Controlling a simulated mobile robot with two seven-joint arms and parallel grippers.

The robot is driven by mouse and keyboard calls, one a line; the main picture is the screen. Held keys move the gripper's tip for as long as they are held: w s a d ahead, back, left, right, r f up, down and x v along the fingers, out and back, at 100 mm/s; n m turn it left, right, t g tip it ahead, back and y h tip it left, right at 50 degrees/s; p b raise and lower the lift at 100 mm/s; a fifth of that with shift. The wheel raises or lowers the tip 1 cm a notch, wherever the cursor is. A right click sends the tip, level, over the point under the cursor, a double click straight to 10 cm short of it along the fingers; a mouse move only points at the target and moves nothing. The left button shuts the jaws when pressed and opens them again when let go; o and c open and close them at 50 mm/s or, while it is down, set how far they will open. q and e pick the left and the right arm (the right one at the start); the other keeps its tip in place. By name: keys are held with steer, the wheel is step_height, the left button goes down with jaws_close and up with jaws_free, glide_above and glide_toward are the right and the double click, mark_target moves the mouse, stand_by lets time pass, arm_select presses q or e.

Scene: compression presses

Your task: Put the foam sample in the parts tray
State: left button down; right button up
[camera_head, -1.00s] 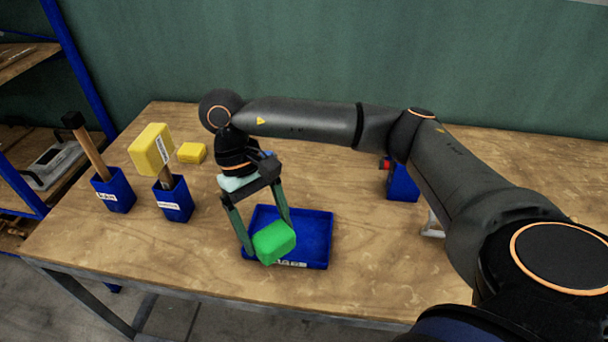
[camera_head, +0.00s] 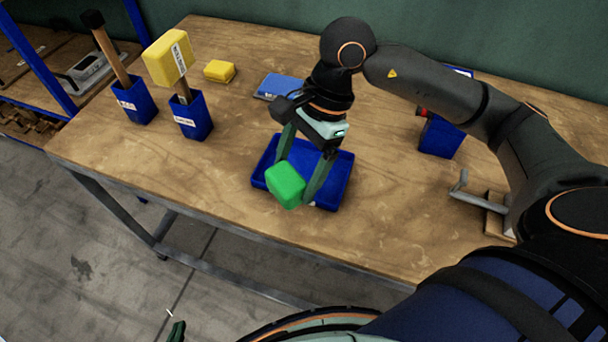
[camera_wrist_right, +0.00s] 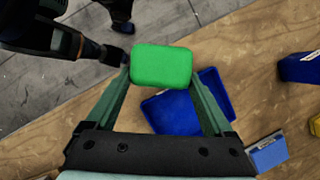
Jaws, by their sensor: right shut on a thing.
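The foam sample, a green rounded block (camera_head: 285,185), is held between the fingertips of my right gripper (camera_head: 293,181). In the right wrist view the block (camera_wrist_right: 161,66) spans both fingers of the gripper (camera_wrist_right: 160,75). The parts tray is a shallow blue tray (camera_head: 337,181) on the bench; it also shows in the right wrist view (camera_wrist_right: 172,115). The block appears above the tray's front-left part and hides some of its rim; its exact height is unclear. Only a tip of my left gripper (camera_head: 177,331) shows at the bottom edge, so its opening is unclear.
Two blue holders (camera_head: 137,104) (camera_head: 193,118) at the left carry a black-headed hammer (camera_head: 105,48) and a yellow-headed mallet (camera_head: 168,57). A small yellow block (camera_head: 220,71) and a flat blue item (camera_head: 280,86) lie behind. A blue box (camera_head: 440,137) stands right. The bench front is clear.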

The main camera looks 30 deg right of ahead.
steer(key=m, duration=0.1)
steer(key=m+t, duration=0.1)
steer(key=m, duration=0.1)
steer(key=s+a+m+t+b, duration=0.1)
steer(key=m, duration=0.1)
steer(key=shift+f, duration=0.15)
steer(key=m, duration=0.1)
steer(key=m+t, duration=0.1)
steer(key=m, duration=0.1)
steer(key=m+h+b, duration=0.1)
steer(key=m, duration=0.1)
steer(key=shift+s+a+r+t, duration=0.25)
steer(key=shift+s+a+t, duration=0.05)
steer(key=shift+a+t, duration=0.1)
steer(key=shift+d+m+h, duration=0.1)
steer(key=shift+m+h, duration=0.2)
steer(key=shift+m, duration=0.4)
steer(key=w+d+f, duration=0.8)
steer(key=w+d, duration=0.1)
steer(key=shift+w+f+p, duration=0.1)
steer(key=shift+f+p, duration=0.2)
steer(key=shift+w+f, duration=0.1)
steer(key=shift+f, duration=0.1)
steer(key=f, duration=0.3)
steer(key=shift+w+d+f+p, duration=0.1)
steer(key=shift+w+d+p, duration=0.1)
steer(key=shift+d+p, duration=0.1)
steer(key=shift+f, duration=0.35)
